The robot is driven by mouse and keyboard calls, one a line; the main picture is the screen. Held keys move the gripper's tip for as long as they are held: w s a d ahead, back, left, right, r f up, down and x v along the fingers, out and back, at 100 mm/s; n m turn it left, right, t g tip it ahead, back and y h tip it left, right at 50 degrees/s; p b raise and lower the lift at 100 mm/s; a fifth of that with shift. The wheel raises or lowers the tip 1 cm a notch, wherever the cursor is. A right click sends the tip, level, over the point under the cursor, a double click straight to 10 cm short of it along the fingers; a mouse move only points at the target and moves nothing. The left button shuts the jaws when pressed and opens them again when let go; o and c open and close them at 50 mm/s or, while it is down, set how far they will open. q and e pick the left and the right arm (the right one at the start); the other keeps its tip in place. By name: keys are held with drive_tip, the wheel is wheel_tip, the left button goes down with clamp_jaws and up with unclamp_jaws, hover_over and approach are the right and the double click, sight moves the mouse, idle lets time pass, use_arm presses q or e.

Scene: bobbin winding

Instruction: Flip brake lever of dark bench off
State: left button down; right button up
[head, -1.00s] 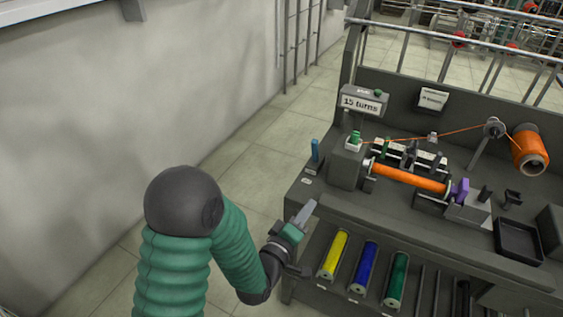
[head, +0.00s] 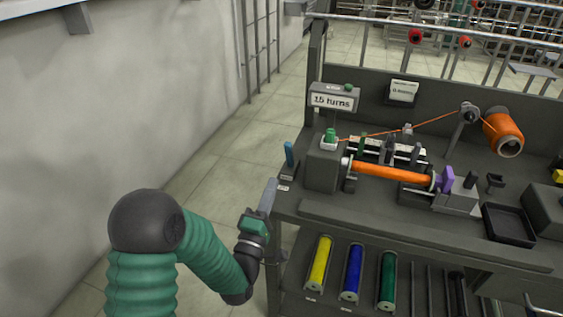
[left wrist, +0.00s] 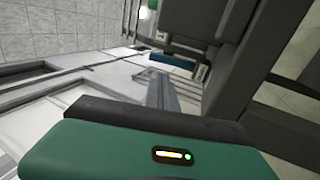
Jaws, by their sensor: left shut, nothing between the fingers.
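The dark bench (head: 345,220) stands at the right in the head view. A small blue lever (head: 289,153) stands upright at its left end, beside the grey winder housing (head: 323,168). I take it for the brake lever; its label is too small to read. A blue piece, likely this lever (left wrist: 172,60), shows beyond my fingers in the left wrist view. My left gripper (head: 271,183) is shut and empty at the bench's left edge, below and left of the lever, apparently apart from it. My right gripper is out of view.
An orange bobbin (head: 390,172) lies across the bench top, with thread running to an orange spool (head: 502,133). A sign (head: 332,101) reads "15 turns". Yellow, blue and green rolls (head: 387,280) lie on the lower shelf. Floor left of the bench is clear up to the wall.

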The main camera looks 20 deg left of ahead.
sight(286, 151)
use_arm(q)
drive_tip(key=x, duration=0.5)
drive_tip(key=b+x, duration=0.1)
drive_tip(key=x, duration=0.2)
drive_tip(key=shift+d, duration=0.35)
drive_tip(key=shift+w+a+r, duration=0.1)
drive_tip(key=shift+w, duration=0.25)
drive_tip(key=shift+a, duration=0.1)
drive_tip(key=shift+r, duration=0.1)
